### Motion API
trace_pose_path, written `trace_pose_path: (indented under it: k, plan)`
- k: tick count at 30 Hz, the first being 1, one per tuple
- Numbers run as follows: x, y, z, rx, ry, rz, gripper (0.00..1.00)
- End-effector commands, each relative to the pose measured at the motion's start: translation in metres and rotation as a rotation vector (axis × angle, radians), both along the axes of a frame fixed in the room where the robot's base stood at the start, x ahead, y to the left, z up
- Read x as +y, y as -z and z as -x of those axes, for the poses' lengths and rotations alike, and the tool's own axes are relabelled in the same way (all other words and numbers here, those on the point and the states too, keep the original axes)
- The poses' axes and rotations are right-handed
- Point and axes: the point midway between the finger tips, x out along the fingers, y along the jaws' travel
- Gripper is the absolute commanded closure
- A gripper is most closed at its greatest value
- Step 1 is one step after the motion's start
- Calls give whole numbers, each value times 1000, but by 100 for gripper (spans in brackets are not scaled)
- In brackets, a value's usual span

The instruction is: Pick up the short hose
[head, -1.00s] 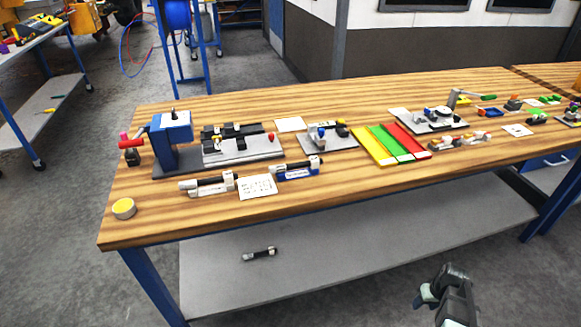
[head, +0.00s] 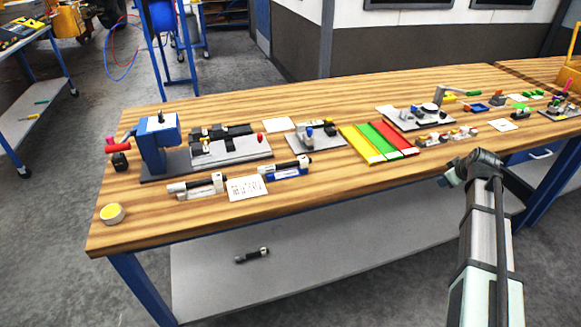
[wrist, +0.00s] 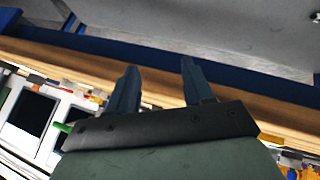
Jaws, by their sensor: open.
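Three dark, hose-like pieces with pale ends show in the head view. One lies on the lower shelf (head: 210,285): a dark piece (head: 252,255), which looks the shortest. Another (head: 197,186) rests in a white holder on the bench, and a third (head: 285,168) in a blue holder. No label tells which is the short hose. My gripper (wrist: 160,82) is open and empty in the wrist view, its two dark blue fingers apart near the bench edge. In the head view my arm is at the right, in front of the bench, far from all three pieces.
The floor in front of the bench looks clear.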

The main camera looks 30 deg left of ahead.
Motion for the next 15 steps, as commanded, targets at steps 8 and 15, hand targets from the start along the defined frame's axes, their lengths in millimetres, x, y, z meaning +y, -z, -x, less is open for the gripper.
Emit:
trace_pose_path:
  k: [8,15]
  plan:
    - [89,-61,19,-74,-231,100,49]
    - [188,-90,70,-104,-482,205,49]
